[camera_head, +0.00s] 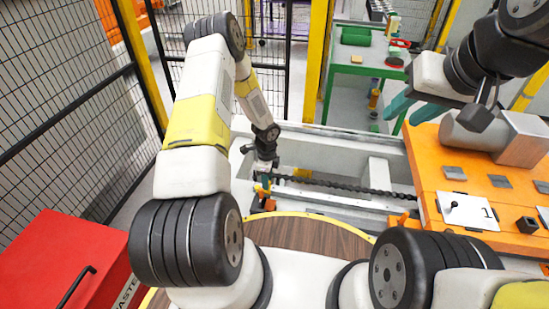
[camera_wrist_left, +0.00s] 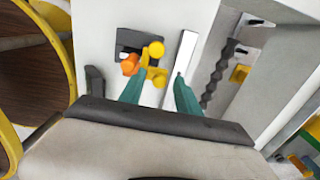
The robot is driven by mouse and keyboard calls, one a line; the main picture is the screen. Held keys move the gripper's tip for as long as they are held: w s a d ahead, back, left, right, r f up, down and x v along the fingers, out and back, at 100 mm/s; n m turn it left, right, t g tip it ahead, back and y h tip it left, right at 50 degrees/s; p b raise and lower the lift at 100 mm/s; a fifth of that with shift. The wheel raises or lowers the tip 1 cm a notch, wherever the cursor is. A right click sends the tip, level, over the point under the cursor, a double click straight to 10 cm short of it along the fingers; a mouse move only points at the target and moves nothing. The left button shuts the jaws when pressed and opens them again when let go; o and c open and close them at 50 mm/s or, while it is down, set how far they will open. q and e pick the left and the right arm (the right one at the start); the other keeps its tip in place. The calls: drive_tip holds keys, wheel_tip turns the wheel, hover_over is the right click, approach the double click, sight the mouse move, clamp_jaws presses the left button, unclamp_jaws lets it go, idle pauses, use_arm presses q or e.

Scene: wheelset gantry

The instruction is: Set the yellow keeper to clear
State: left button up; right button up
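A yellow piece with rounded ends, which I take for the keeper (camera_wrist_left: 156,49), sits by a dark bracket on a pale surface in the left wrist view. An orange knob (camera_wrist_left: 130,65) is just left of it. My left gripper (camera_wrist_left: 160,80) is open, its two teal fingers apart. The left finger's tip is close to the yellow piece; I cannot tell if they touch. In the head view my left gripper (camera_head: 265,176) reaches down beside the keeper (camera_head: 259,190), mostly hiding it. My right gripper (camera_head: 402,116) is open and empty, raised left of the orange bench.
A dark twisted bar or chain (camera_head: 345,187) runs along the pale frame, right of my left gripper. An orange bench (camera_head: 480,225) with a numbered white plate (camera_head: 467,211) stands right. A red cabinet (camera_head: 50,255) and black mesh fence (camera_head: 75,100) are left. A green table (camera_head: 365,70) stands behind.

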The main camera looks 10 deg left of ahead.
use_arm(q)
clamp_jaws()
drive_tip(key=shift+w, duration=0.1)
drive_tip(key=shift+w+a+n, duration=0.35)
drive_tip(key=shift+a+n, duration=0.6)
drive_tip(key=shift+n, duration=2.35)
drive_tip(key=shift+w+a+n, duration=0.35)
drive_tip(key=shift+a+n, duration=0.55)
drive_tip(key=shift+n, duration=2.4)
drive_tip(key=shift+w+a+n, duration=0.35)
drive_tip(key=shift+a+n, duration=0.6)
drive_tip(key=shift+n, duration=2.35)
drive_tip(key=shift+o, duration=0.9)
unclamp_jaws()
